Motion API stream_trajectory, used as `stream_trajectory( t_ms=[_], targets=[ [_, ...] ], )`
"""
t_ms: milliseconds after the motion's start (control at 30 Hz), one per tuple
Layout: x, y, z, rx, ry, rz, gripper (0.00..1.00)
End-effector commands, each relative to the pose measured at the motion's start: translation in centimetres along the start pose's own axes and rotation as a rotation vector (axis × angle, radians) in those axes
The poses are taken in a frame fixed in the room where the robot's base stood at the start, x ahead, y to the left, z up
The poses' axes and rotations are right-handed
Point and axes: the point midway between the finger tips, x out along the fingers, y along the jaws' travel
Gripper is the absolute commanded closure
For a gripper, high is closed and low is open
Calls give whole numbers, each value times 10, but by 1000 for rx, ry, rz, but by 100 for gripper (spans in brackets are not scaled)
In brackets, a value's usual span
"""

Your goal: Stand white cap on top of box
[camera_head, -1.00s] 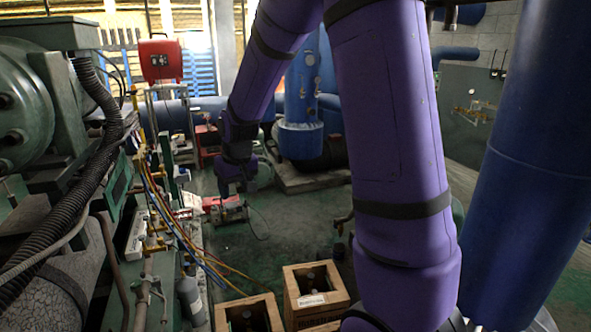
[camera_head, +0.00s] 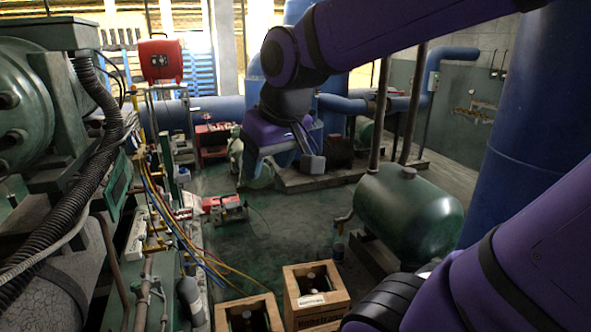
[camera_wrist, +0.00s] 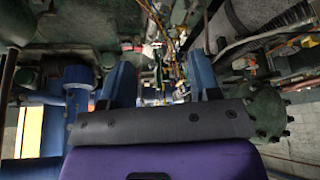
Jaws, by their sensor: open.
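My gripper (camera_head: 306,150) is raised in the middle of the head view, well above the floor. In the wrist view its two fingers (camera_wrist: 161,80) stand wide apart with nothing held between them. I cannot make out a white cap in any view. Two open wooden boxes stand at the bottom of the head view: a left box (camera_head: 230,299), cut by the frame edge, and a right box (camera_head: 335,300) with a white label. Each has dark contents inside. My gripper is apart from both. I cannot tell which box the task means.
Green machinery (camera_head: 50,110) with hoses fills the left side. A green tank (camera_head: 410,205) stands right of the boxes. A red case (camera_head: 160,60) is at the back left. A small red unit (camera_head: 222,205) sits on the floor. The green floor between is largely clear.

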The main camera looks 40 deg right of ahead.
Motion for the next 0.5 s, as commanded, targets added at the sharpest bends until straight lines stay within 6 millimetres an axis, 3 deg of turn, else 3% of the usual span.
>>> stream_trajectory(
  t_ms=[233,500],
  targets=[
    [-29,-4,45,-10,40,-3,43],
    [-38,-6,66,-14,51,-5,43]
  ],
)
